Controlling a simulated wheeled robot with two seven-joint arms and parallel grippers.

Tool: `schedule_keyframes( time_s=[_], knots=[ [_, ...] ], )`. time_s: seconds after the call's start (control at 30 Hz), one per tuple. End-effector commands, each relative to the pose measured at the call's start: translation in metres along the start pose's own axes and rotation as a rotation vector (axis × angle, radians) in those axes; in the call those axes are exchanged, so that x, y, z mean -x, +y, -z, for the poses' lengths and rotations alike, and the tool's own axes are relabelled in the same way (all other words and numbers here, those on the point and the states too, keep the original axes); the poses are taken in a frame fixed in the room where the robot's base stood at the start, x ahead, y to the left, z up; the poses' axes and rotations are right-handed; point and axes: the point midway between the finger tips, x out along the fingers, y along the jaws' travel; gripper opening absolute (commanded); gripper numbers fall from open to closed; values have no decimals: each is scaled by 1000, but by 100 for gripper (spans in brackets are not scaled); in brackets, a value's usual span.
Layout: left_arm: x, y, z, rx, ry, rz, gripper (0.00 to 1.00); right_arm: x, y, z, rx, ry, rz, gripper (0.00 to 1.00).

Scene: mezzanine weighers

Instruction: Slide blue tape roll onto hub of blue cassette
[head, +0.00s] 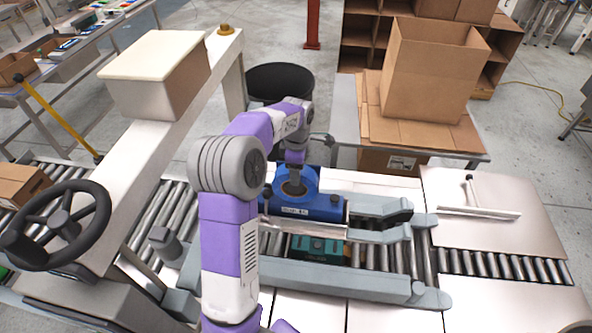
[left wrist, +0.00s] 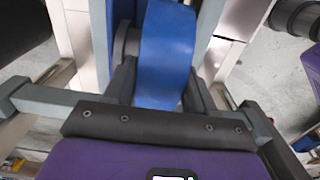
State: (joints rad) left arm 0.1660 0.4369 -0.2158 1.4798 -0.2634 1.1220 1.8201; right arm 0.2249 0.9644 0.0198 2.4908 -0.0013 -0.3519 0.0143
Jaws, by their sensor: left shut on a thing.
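The blue tape roll (head: 311,179) shows in the head view as a ring with a tan core, at the blue cassette (head: 329,208). The cassette lies on the conveyor and has a white label on its front. My left gripper (head: 294,178) is shut on the roll. In the left wrist view the roll (left wrist: 166,50) is a broad blue band between the two dark fingers (left wrist: 160,88). A grey part shows within the ring in the head view; I cannot tell whether it is the hub or a finger, nor whether the roll is seated. My right gripper is out of view.
A teal cassette (head: 318,246) lies nearer on the conveyor, between grey guide rails (head: 340,280). A black bin (head: 280,80) and a table with an open cardboard box (head: 428,75) stand behind. A white T-shaped tool (head: 480,212) lies on the right plate.

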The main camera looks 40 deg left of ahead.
Motion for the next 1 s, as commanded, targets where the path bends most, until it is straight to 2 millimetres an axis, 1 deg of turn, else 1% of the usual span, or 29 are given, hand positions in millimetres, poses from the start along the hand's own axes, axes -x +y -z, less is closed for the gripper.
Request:
schedule_keyframes(
  time_s=[0.2, 0.97, 1.0],
  knots=[
    [1, 5, 0, 0, 0, -2, 0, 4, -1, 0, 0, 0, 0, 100],
    [-5, 4, 0, 0, 1, 4, 0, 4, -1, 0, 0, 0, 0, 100],
    [-5, 3, 0, 0, 2, 5, 62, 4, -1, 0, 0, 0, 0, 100]
  ],
)
